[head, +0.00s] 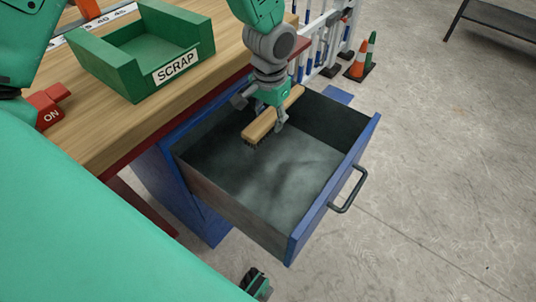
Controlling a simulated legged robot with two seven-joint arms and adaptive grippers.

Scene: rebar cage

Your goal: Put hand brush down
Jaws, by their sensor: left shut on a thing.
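The hand brush (262,125) has a wooden back and dark bristles facing down. My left gripper (262,108) comes down from the top of the head view and is shut on the brush. It holds the brush over the open drawer (318,208), within its side walls and toward the workbench side. The bristle end at the left is close to the drawer floor, but I cannot tell whether it touches. A small dark and green part at the bottom edge looks like my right gripper (256,284); its fingers cannot be made out.
The drawer's grey floor is otherwise bare, and its blue front has a dark handle (349,190). A green SCRAP bin (120,75) and a red ON button box (47,105) are on the wooden workbench (205,85). Traffic cones (358,62) stand beyond on the floor.

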